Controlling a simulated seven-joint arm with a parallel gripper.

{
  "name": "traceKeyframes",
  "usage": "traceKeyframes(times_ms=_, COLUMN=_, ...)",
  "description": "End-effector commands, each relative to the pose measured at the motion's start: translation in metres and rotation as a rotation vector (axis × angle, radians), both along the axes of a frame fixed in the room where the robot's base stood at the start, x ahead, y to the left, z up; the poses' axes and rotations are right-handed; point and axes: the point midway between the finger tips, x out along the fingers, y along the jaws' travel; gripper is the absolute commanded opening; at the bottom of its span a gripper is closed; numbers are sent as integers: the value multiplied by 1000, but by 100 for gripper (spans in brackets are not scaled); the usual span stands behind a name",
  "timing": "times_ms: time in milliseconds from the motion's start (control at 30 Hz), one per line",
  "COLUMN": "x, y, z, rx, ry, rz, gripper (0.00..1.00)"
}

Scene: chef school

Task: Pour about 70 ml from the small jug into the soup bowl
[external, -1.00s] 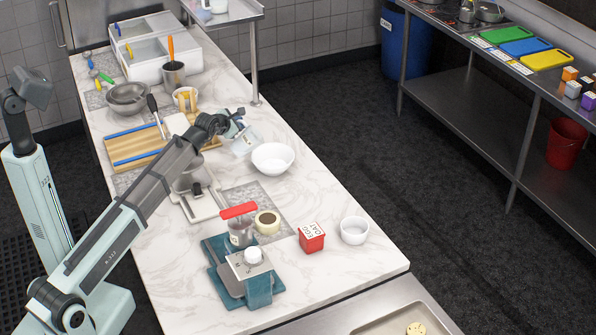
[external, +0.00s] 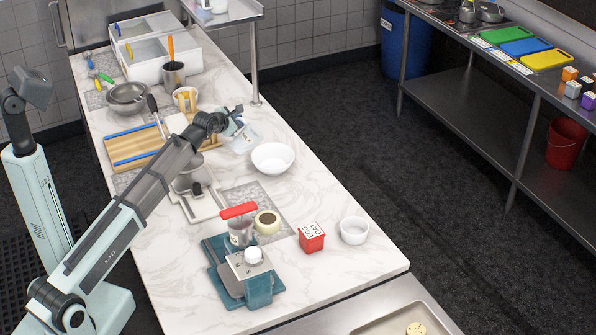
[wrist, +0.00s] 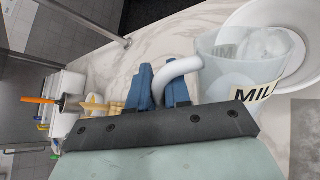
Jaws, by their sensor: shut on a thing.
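The small jug (external: 246,138) is pale and translucent. In the wrist view the jug (wrist: 222,85) carries a label whose visible letters read "MIL", and something whitish shows inside it. My gripper (external: 234,118) is shut on the jug's white handle (wrist: 178,68), with a blue finger on either side in the wrist view. The jug is held up beside the white soup bowl (external: 272,158), on its far-left side, and looks tilted. In the wrist view the bowl (wrist: 309,60) is partly hidden behind the jug. I see no stream of liquid.
A cutting board (external: 135,148) and a white-based device (external: 203,205) stand left of the bowl. Nearer are a teal scale-like device (external: 250,285), a red box (external: 311,238) and a small white bowl (external: 354,230). A shelf leg (external: 255,75) rises behind. Counter right of the soup bowl is clear.

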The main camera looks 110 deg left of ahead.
Motion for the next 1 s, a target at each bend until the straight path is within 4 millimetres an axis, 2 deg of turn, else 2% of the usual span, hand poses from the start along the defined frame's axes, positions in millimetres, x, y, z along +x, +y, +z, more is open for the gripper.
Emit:
traceKeyframes(times_ms=767, x=0, y=0, z=1, rx=2, ry=-2, rz=1, gripper=0)
traceKeyframes(times_ms=1000, x=-4, y=-2, z=14, rx=22, ry=-45, rz=1, gripper=0)
